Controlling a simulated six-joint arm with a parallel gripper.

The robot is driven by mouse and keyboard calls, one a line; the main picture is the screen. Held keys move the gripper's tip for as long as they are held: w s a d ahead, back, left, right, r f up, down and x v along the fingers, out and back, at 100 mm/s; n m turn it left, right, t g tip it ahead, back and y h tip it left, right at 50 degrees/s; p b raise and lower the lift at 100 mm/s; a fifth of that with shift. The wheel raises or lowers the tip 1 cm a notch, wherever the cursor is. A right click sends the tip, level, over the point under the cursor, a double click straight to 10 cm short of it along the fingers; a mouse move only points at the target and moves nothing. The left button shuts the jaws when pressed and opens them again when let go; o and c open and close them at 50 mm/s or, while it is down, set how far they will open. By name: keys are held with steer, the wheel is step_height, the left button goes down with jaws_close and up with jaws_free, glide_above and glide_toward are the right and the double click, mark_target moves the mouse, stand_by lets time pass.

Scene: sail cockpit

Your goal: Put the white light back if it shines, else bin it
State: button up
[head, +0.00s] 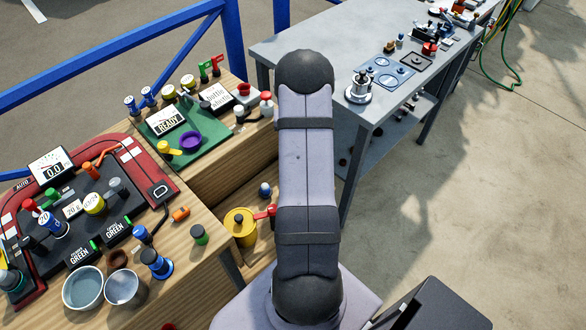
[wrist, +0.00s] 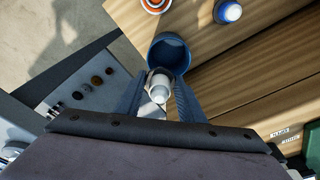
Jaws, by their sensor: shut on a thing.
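In the wrist view my gripper (wrist: 162,97) is shut on a small white light (wrist: 161,83) with a rounded, pale end. Its two blue-grey fingers are on either side of it. I cannot tell from its brightness whether it shines. A round, open blue container (wrist: 168,42) is just beyond the fingertips, and the light overlaps its near rim in the picture. I cannot tell the height between them. In the head view my arm stands in the middle and my gripper does not show.
In the head view a wooden bench holds a black panel with a red border (head: 165,190), a green board (head: 205,148), a grey-blue bowl (head: 70,303) and a clear cup (head: 122,288). A yellow pot (head: 240,228) stands lower. A grey metal table (head: 300,45) is behind.

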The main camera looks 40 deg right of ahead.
steer(key=shift+f, duration=0.15)
steer(key=o, duration=1.1)
steer(key=shift+s+a+r+b, duration=0.15)
steer(key=shift+r+b, duration=0.1)
steer(key=shift+r, duration=0.95)
steer(key=shift+s+a+r+b, duration=0.1)
steer(key=shift+r+b, duration=0.1)
steer(key=shift+r, duration=1)
steer(key=shift+s+a+r+b, duration=0.15)
steer(key=shift+r+b, duration=0.1)
steer(key=shift+r, duration=0.95)
